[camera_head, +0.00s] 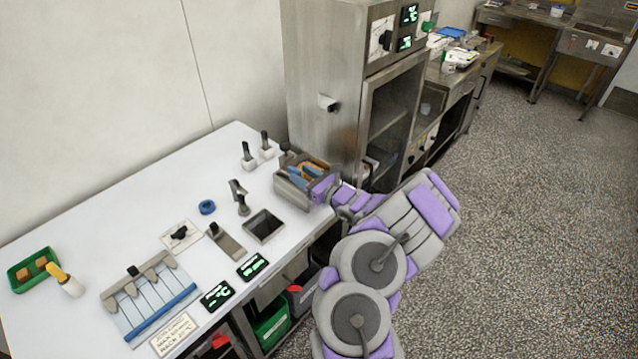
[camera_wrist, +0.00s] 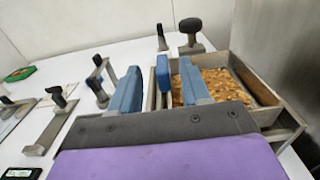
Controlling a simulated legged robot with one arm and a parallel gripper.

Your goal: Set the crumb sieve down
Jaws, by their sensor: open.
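A steel box with orange-brown crumbs, which looks like the crumb sieve (camera_head: 291,191), stands at the right end of the white worktop, beside the steel cabinet. It also shows in the wrist view (camera_wrist: 253,78), upright, with a steel ledge below its right side. My gripper (camera_head: 307,174) is over the box. In the wrist view my gripper (camera_wrist: 160,88) has its blue fingers apart, with the box's left wall and a small blue piece between them. The right finger is over the crumb side. My gripper hides the box's near side, and I cannot tell whether the fingers touch it.
The steel cabinet (camera_head: 325,70) stands close behind the box. Black-knobbed posts (camera_head: 249,160) stand left of it. A square opening (camera_head: 264,226), a blue ring (camera_head: 207,207) and a green tray (camera_head: 22,284) are on the worktop (camera_head: 100,225). The back-left worktop is clear.

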